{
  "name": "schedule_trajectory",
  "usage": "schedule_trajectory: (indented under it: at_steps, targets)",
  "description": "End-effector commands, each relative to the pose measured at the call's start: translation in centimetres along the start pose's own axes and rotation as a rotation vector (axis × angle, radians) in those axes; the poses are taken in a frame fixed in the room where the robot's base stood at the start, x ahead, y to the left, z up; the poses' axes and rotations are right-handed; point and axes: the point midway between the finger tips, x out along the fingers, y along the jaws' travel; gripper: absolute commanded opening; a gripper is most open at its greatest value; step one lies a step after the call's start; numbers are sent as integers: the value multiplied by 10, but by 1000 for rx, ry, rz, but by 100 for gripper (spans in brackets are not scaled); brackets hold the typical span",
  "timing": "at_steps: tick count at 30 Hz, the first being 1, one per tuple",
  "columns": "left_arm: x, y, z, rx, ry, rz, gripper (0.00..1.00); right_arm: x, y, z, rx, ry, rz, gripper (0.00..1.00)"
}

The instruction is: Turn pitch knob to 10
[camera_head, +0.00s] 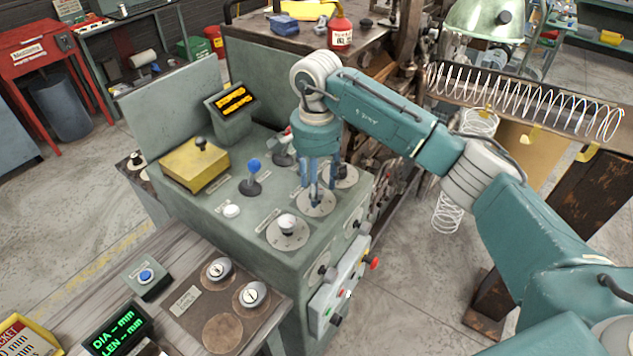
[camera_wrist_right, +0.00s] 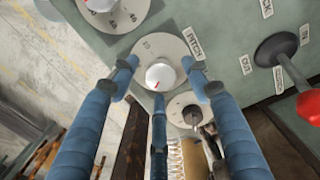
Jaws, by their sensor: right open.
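The pitch knob (camera_wrist_right: 160,76) is a small white knob with a red mark, on a round grey dial plate (camera_wrist_right: 150,48) beside a "PITCH" label (camera_wrist_right: 192,42) in the right wrist view. A "10" shows on the plate's upper left; the red mark points toward the lower left. My right gripper (camera_wrist_right: 160,85) is open, its blue fingers spread around the knob. I cannot tell whether they touch it. In the head view, my right gripper (camera_head: 317,185) points down over the dial plate (camera_head: 316,208), and its fingers hide the knob. My left gripper is not in view.
Another white knob (camera_head: 287,222) on a dial is close in front. A blue-topped lever (camera_head: 253,168) and a red-topped lever (camera_wrist_right: 306,105) stand nearby. A display (camera_head: 232,100) and a yellow box (camera_head: 195,163) are on the console's left. A coiled spring (camera_head: 530,98) lies at right.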

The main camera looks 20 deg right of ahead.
Motion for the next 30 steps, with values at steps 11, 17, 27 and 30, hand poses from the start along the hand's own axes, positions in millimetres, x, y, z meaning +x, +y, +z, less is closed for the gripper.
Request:
schedule_trajectory:
  at_steps: [11,17,27,30]
  targets:
    - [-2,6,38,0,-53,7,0,0,0,0,0,0,-1,3]
    - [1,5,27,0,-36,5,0,0,0,0,17,1,-2,3]
    - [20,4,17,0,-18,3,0,1,-1,-1,193,2,-4,3]
    - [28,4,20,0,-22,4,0,1,-1,-2,281,3,-4,3]
